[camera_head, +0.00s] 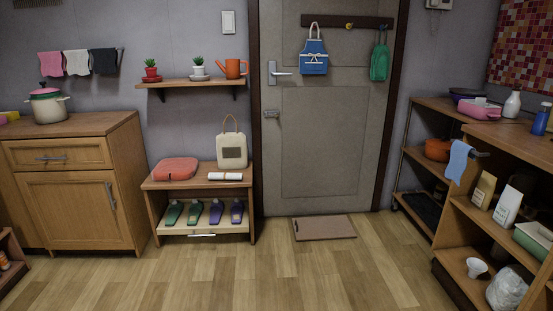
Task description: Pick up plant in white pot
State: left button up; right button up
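The plant in the white pot (198,69) stands upright on the wooden wall shelf (175,84). It is a small green plant, and its pot sits on a pale saucer. A similar plant in a red pot (151,71) stands to its left, and an orange watering can (232,69) stands to its right, close by. Neither of my grippers is in view, and nothing touches the white pot.
Below the shelf stands a low bench (160,184) with a red cushion, a tote bag (232,150) and several shoes. A wooden cabinet (75,200) is at left, shelving (470,211) at right. A doormat (324,228) lies by the door; the middle floor is clear.

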aim_at(199, 69)
jog(key=i, duration=1.75)
jog(key=i+u, duration=0.1)
jog(key=i, duration=0.45)
jog(key=i+l+u, duration=0.1)
jog(key=i, duration=0.45)
jog(key=i+l+u, duration=0.1)
jog(key=i, duration=0.45)
jog(key=i+u, duration=0.1)
jog(key=u, duration=0.15)
jog(key=k+l, duration=0.05)
